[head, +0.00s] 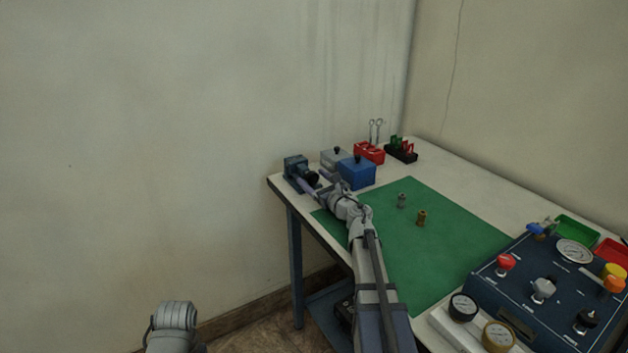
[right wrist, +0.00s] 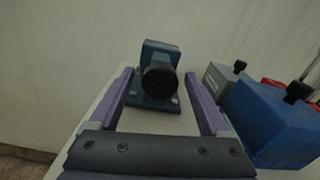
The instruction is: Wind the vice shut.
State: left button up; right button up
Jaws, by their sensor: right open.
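The vice (head: 294,162) is a small dark blue-teal block on the table's far left corner. Its round black handle (right wrist: 160,82) faces me in the right wrist view, with the vice body (right wrist: 160,48) behind it. My right gripper (head: 309,177) is open, with its purple fingers pointing at the vice. In the right wrist view the fingers (right wrist: 160,76) stand on both sides of the handle, with a gap on each side. I cannot tell exactly how far the fingertips reach along it. The vice's jaws are hidden behind the handle. Of my left arm only a grey link shows; its gripper is out of view.
A blue box (head: 357,173) with a black knob and a grey box (head: 334,158) stand close to the right of the gripper. A green mat (head: 450,240) holds two small fittings. A blue gauge panel (head: 545,290) is at right. A wall rises behind the table.

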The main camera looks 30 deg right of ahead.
grip_shut()
dwell(0.5)
jog(key=shift+m, duration=0.3)
jog(key=shift+m, duration=3.1)
jog(key=shift+s, duration=0.1)
grip_release()
jog(key=s, duration=0.7)
jog(key=shift+s+d, duration=0.3)
jog(key=shift+s, duration=0.1)
